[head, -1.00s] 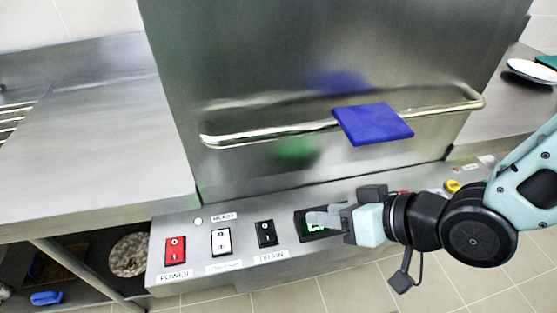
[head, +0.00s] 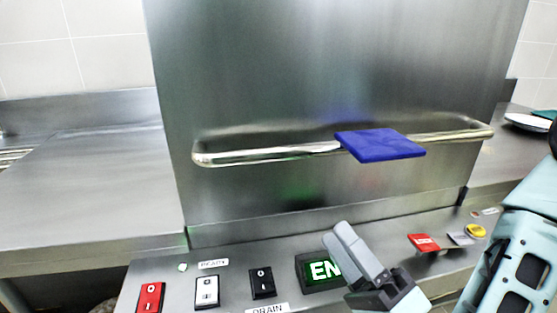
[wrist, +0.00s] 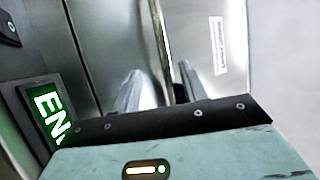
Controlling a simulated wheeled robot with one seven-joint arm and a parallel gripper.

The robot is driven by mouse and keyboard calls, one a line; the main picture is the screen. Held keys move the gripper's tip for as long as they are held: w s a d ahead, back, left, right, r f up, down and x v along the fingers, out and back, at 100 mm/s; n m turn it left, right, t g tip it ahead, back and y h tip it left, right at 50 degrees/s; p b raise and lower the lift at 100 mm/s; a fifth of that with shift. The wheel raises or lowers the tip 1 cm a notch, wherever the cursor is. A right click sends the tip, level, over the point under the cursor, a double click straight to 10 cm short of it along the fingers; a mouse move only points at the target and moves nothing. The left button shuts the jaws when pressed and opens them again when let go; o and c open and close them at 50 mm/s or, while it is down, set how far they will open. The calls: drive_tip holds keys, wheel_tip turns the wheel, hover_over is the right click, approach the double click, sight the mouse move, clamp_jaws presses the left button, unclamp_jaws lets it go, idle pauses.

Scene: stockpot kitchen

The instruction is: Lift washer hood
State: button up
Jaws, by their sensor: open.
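The washer hood (head: 300,60) is a large steel panel, down behind the control strip in the head view. Its long horizontal bar handle (head: 260,153) crosses the front. A flat blue square pad (head: 382,145) sits at the handle, right of its middle. My gripper (head: 340,240) is below the handle and pad, in front of the lower hood and by the green display, pointing up and left. In the wrist view its two fingers (wrist: 158,85) are apart with nothing held. The handle (wrist: 163,40) shows as an upright bar beyond them, apart from them. Steel also fills that view.
A steel counter (head: 90,195) lies left, clear. A plate (head: 526,122) rests on the right counter.

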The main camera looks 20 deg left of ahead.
sight(279, 154)
drive_tip(key=p+x, duration=0.2)
drive_tip(key=x, duration=1.4)
drive_tip(key=shift+w+a+r, duration=0.1)
drive_tip(key=shift+a, duration=0.05)
clamp_jaws()
